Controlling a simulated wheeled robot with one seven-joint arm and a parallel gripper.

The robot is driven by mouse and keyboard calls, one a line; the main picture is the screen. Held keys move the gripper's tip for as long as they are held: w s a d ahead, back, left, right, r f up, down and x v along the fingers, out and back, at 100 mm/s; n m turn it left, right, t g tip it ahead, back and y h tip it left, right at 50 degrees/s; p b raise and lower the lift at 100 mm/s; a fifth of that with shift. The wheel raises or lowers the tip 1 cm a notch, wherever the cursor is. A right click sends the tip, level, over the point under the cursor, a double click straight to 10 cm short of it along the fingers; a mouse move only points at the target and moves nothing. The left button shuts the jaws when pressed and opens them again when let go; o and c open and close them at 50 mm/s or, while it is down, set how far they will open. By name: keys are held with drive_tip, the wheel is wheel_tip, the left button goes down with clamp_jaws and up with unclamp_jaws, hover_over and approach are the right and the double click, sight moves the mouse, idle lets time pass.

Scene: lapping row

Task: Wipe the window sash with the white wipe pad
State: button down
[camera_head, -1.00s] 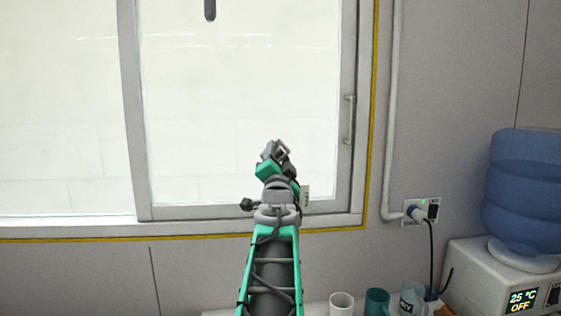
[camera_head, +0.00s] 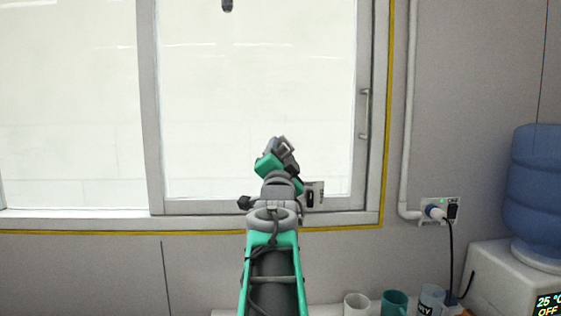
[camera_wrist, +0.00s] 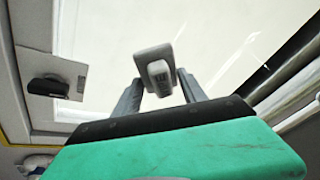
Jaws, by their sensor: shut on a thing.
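The window sash (camera_head: 147,110) is a grey-framed pane on the right side of the window, with a vertical bar handle (camera_head: 364,113) on its right stile. My gripper (camera_head: 284,147) is in front of the lower right part of the pane in the head view. In the wrist view my gripper (camera_wrist: 160,82) is shut on a pale grey-white block, which seems to be the wipe pad (camera_wrist: 153,55), with the bright pane behind it. I cannot tell whether the pad touches the glass. My arm hides part of the sash's bottom rail.
A dark latch (camera_wrist: 52,87) sits on the frame at the left of the wrist view. Below the window stand a white mug (camera_head: 357,304) and a teal mug (camera_head: 394,303). A plugged wall socket (camera_head: 440,210) and a water dispenser (camera_head: 500,275) are at the right.

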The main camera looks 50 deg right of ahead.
drive_tip(key=shift+s+a+f+b, duration=0.15)
drive_tip(key=shift+s+a+b, duration=0.2)
drive_tip(key=shift+s+a, duration=0.1)
drive_tip(key=shift+s+a+r, duration=0.2)
drive_tip(key=shift+s+a, duration=0.05)
drive_tip(key=shift+a, duration=0.05)
drive_tip(key=shift+s+a+f+b, duration=0.2)
drive_tip(key=shift+b, duration=0.35)
drive_tip(key=shift+s+a+b, duration=0.65)
drive_tip(key=shift+a+b, duration=0.1)
drive_tip(key=shift+b, duration=0.3)
drive_tip(key=shift+s+a+r, duration=0.1)
drive_tip(key=shift+s+a, duration=0.05)
drive_tip(key=shift+a, duration=0.05)
drive_tip(key=shift+r, duration=0.1)
